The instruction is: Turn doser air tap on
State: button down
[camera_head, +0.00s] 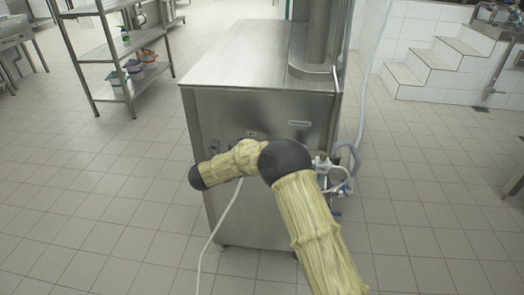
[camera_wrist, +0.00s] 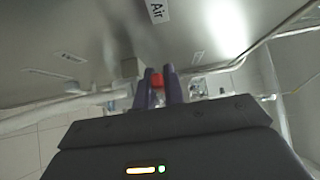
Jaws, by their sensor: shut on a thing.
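The doser is a steel cabinet (camera_head: 240,62) in the head view. In the wrist view, its metal panel (camera_wrist: 95,45) fills the upper part and bears an "Air" label (camera_wrist: 158,11). My gripper (camera_wrist: 158,73) shows as two dark fingers, shut on a small red piece (camera_wrist: 157,84), which looks like the tap handle, just below that label. The fingers hide most of it, so I cannot tell which way the tap is turned. In the head view, my arm hides the gripper and this tap.
Pipes and valves with blue handles (camera_head: 335,190) stick out at the cabinet's right side. A pale hose (camera_head: 222,218) hangs down its front to the floor. A steel shelf rack (camera_head: 112,55) stands back left, and white tiled steps (camera_head: 425,68) back right. The tiled floor around is clear.

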dwell(0.3)
jog(key=c, duration=1.8)
grip_release()
jog(key=shift+o, duration=0.2)
jog(key=p+v, duration=0.2)
jog(key=v, duration=1.5)
jog(key=shift+s+a, duration=0.1)
